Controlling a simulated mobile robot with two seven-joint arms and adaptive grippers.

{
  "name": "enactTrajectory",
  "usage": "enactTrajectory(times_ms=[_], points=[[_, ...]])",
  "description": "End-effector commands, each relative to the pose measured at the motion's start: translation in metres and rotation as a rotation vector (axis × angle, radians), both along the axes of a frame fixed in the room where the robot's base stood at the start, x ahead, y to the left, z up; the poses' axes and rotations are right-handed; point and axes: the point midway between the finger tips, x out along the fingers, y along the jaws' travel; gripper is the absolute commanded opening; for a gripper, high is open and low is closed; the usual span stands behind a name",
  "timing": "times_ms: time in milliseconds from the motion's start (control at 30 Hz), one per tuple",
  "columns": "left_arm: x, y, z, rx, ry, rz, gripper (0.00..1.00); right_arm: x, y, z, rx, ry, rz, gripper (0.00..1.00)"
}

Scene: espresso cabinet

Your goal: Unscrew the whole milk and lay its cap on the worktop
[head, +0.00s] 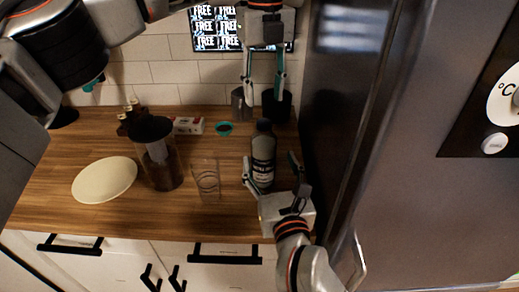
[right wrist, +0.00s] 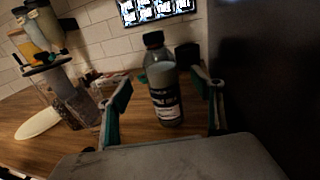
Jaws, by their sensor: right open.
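The milk bottle (head: 263,158) stands upright on the wooden worktop, grey with a dark label whose print I cannot read clearly. Its dark cap (head: 264,125) is on its neck; the cap also shows in the right wrist view (right wrist: 153,39). My right gripper (head: 269,158) is open, with one finger on each side of the bottle. In the right wrist view the bottle (right wrist: 164,92) stands between the spread fingers, with gaps visible. My left gripper (head: 263,100) is above and behind the cap, pointing down, its fingers apart and empty.
A clear glass (head: 206,182), a dark-topped container (head: 162,170) and a cream plate (head: 104,181) stand left of the bottle. A dark cup (head: 277,107) and a metal cup (head: 240,106) are behind. A tall dark appliance (head: 345,120) closes the right side. The front-left worktop is bare.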

Motion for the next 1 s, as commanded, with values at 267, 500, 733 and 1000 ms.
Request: enactTrajectory(times_ms=[267, 500, 733, 1000], points=[[0.0, 0.0, 0.0, 0.0, 0.0, -0.001, 0.39, 0.028, 0.006, 0.001, 0.0, -0.001, -0.001, 0.66], [0.0, 0.0, 0.0, 0.0, 0.0, 0.0, 0.39, 0.061, 0.012, 0.0, 0.0, -0.001, -0.001, 0.66], [0.0, 0.0, 0.0, 0.0, 0.0, 0.0, 0.39, 0.075, 0.015, 0.0, 0.001, 0.0, -0.001, 0.66], [0.0, 0.0, 0.0, 0.0, 0.0, -0.001, 0.39, 0.076, 0.015, 0.0, 0.001, 0.0, 0.0, 0.66]])
